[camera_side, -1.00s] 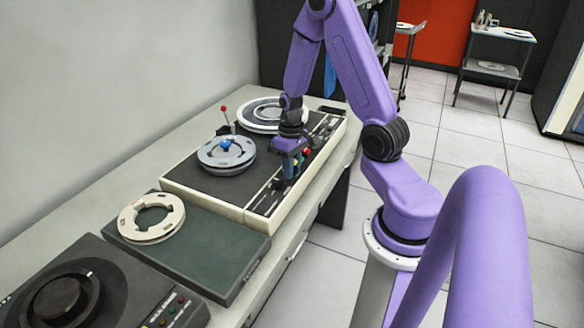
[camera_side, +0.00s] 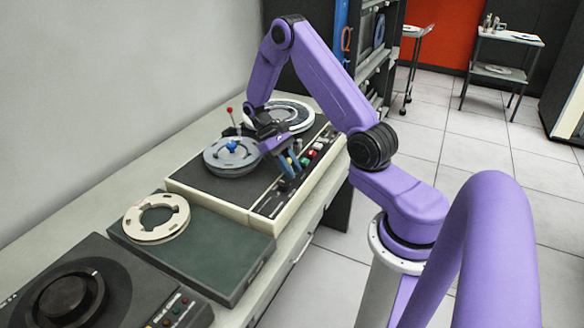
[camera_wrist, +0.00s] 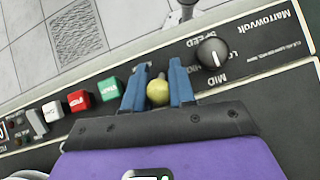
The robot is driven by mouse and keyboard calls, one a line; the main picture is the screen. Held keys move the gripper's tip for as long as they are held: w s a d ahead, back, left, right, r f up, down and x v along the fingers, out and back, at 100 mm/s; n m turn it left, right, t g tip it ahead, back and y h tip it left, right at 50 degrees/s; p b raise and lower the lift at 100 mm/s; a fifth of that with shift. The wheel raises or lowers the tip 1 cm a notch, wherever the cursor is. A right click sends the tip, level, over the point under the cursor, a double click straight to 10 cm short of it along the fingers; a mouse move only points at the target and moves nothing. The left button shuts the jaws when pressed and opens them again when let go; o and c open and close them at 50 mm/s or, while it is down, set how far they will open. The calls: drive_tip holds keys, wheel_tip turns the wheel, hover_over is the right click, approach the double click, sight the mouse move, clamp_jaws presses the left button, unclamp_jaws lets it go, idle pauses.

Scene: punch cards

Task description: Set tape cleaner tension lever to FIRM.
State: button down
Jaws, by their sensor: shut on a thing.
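The tape cleaner (camera_side: 205,190) is a cream-edged machine with a dark top on the bench. A small lever with a yellow ball knob (camera_wrist: 158,93) rises from its control strip, seen in the wrist view. My gripper (camera_wrist: 158,78) has its blue fingers on either side of this lever, shut on it. In the side view my gripper (camera_side: 290,172) is tilted over the control strip, and it mostly hides the lever. I see no readable tension or FIRM marking, so the lever's setting cannot be told.
Green (camera_wrist: 110,87), red (camera_wrist: 80,99) and white (camera_wrist: 53,111) buttons and a black speed dial (camera_wrist: 211,52) flank the lever. Two reels (camera_side: 231,160) (camera_side: 287,112) and a red-knobbed rod (camera_side: 230,112) stand on the machine. A green box with a cream ring (camera_side: 157,224) is nearer.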

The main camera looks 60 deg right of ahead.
drive_tip(key=shift+w, duration=0.1)
idle(0.5)
drive_tip(key=c, duration=1.1)
unclamp_jaws()
drive_tip(key=shift+f, duration=0.1)
drive_tip(key=v, duration=1.7)
drive_tip(key=shift+w, duration=0.35)
